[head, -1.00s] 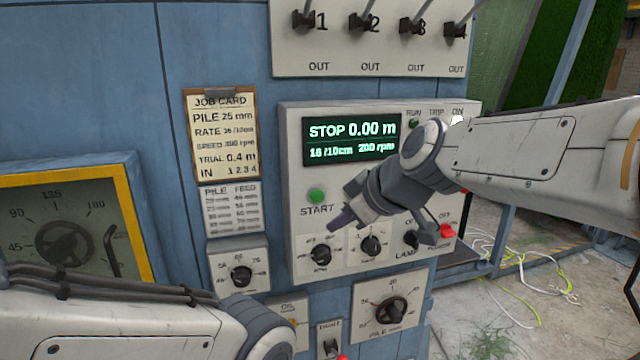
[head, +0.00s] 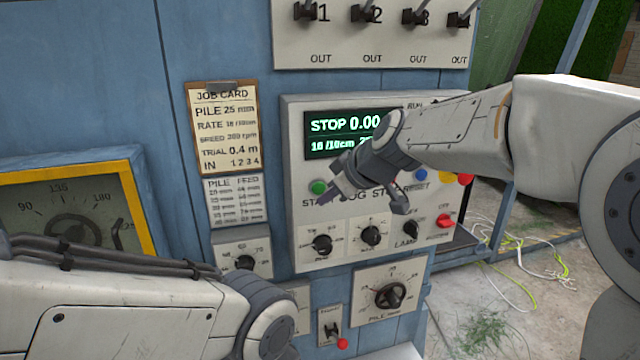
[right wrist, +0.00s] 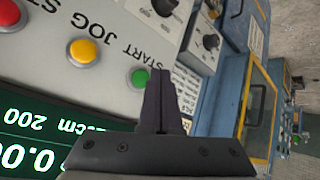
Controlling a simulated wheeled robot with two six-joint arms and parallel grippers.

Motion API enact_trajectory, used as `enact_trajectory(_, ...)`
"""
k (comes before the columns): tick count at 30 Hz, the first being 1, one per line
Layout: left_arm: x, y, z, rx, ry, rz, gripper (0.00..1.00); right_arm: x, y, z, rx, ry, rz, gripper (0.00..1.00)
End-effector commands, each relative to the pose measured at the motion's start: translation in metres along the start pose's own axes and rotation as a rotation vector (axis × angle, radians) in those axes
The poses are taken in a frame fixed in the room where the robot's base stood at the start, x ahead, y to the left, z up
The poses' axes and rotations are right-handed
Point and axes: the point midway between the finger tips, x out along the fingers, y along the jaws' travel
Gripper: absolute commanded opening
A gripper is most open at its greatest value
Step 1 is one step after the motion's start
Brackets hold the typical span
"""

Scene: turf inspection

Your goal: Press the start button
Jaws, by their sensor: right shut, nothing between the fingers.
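The green start button (head: 318,187) sits on the grey control panel (head: 296,240), below the lit display (head: 322,148). My right gripper (head: 329,194) is shut and empty, its tips just right of the button in the head view. In the right wrist view the fingertips (right wrist: 160,76) appear right beside the green button (right wrist: 138,78); I cannot tell whether they touch it. The display reads STOP 0.00, partly hidden by my right arm. The START label is partly covered. My left arm shows at the lower left, but its gripper is not in view.
A yellow button (right wrist: 83,51) and a red button (right wrist: 9,14) are near the green one in the right wrist view. Knobs (head: 322,244) lie below, and a blue reset button (head: 420,174) is to the right. Levers (head: 365,14) stand above the panel.

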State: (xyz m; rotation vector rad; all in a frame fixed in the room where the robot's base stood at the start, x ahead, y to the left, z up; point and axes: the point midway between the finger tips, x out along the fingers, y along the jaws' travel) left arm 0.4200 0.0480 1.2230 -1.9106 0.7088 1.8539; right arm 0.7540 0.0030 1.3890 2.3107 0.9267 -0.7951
Motion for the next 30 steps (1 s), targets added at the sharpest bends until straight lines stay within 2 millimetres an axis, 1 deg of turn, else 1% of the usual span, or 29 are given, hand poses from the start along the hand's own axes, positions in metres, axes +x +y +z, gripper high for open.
enact_trajectory(3,-0.0010,0.0001,0.0001,0.000,0.000,0.000,0.50,0.0076,0.0046,-0.0043,0.000,-0.001,-0.001,0.00)
enact_trajectory(8,-0.0013,0.0001,0.0002,0.000,-0.001,0.000,0.50,0.0113,0.0074,-0.0071,0.000,0.000,0.000,0.00)
enact_trajectory(30,-0.0013,0.0001,0.0001,0.000,-0.001,0.000,0.50,0.0114,0.0076,-0.0070,0.000,-0.001,0.000,0.00)
